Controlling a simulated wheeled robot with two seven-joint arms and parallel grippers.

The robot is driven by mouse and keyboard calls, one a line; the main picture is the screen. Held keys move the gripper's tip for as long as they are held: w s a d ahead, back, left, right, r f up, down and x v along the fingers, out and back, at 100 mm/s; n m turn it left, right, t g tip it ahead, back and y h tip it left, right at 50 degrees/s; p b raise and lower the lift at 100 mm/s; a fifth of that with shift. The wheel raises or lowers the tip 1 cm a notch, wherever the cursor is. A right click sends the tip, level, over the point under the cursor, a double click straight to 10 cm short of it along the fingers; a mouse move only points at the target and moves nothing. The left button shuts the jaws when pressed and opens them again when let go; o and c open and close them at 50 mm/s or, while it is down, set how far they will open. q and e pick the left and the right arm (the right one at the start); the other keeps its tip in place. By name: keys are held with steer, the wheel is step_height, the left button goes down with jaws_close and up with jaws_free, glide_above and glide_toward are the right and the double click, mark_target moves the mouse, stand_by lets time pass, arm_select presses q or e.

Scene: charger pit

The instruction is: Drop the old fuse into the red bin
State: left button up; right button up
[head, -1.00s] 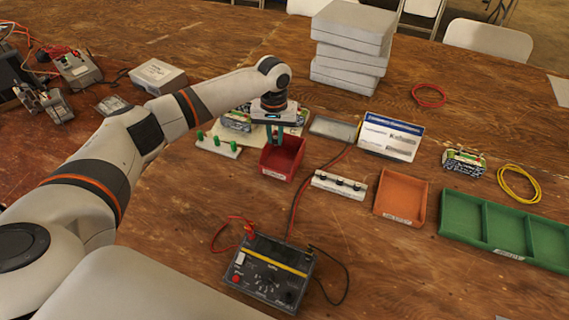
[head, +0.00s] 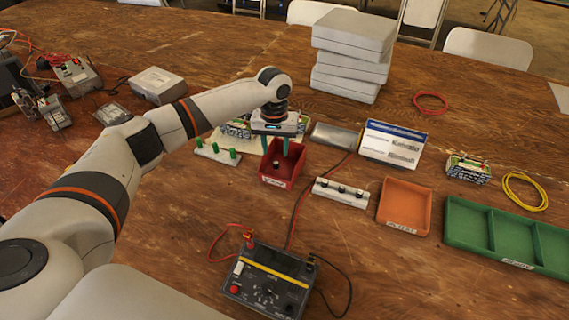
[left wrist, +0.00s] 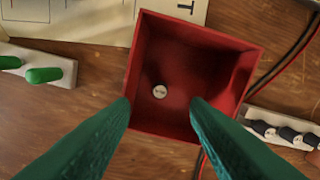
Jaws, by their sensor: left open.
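The red bin (head: 294,163) stands near the middle of the table and fills the centre of the left wrist view (left wrist: 185,35). The old fuse (head: 276,163), a small piece with a dark body, is inside the bin. In the left wrist view it shows as a pale round end (left wrist: 160,91) on the bin floor. My left gripper (head: 275,152) is open and empty just above the bin, its green fingers apart on either side of the fuse in the picture. My right gripper is not in view.
A white rack with green pegs (head: 217,152) stands left of the bin, and a white strip with dark-bodied fuses (head: 341,192) to its right. An orange tray (head: 404,206) and a green tray (head: 470,228) lie further right. A multimeter (head: 268,281) with leads is in front.

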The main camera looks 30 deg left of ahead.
arm_select(q)
step_height(320, 180, up, 12)
stand_by(0.4)
steer(key=shift+s+f, duration=0.1)
stand_by(0.3)
